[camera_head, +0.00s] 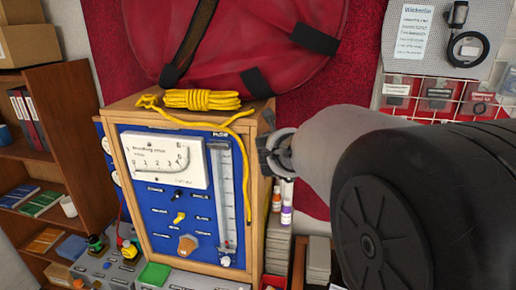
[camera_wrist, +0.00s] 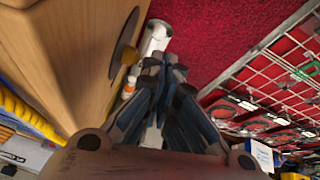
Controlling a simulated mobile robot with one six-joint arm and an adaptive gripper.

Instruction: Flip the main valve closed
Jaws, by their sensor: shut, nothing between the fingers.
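The regulator testbench (camera_head: 150,222) is a wooden box with a blue front panel. The panel carries a small black knob (camera_head: 178,194), a yellow lever knob (camera_head: 179,217) and a larger brown-orange knob (camera_head: 187,245). Their labels are too small to read, so I cannot tell which control is the main valve. In the wrist view, a grey disc with a brass centre (camera_wrist: 125,52) sits on the wooden side wall. My gripper (camera_head: 268,155) is beside the box's right side, its fingers together and empty. In the wrist view the fingertips (camera_wrist: 164,66) are right of the disc, seemingly apart from it.
A yellow rope (camera_head: 202,99) lies on the box top and hangs down its front right edge. A large red bag (camera_head: 240,45) is behind. Small bottles (camera_head: 286,205) stand right of the box. A wire rack (camera_head: 440,98) hangs at right. A bookshelf (camera_head: 62,105) stands left.

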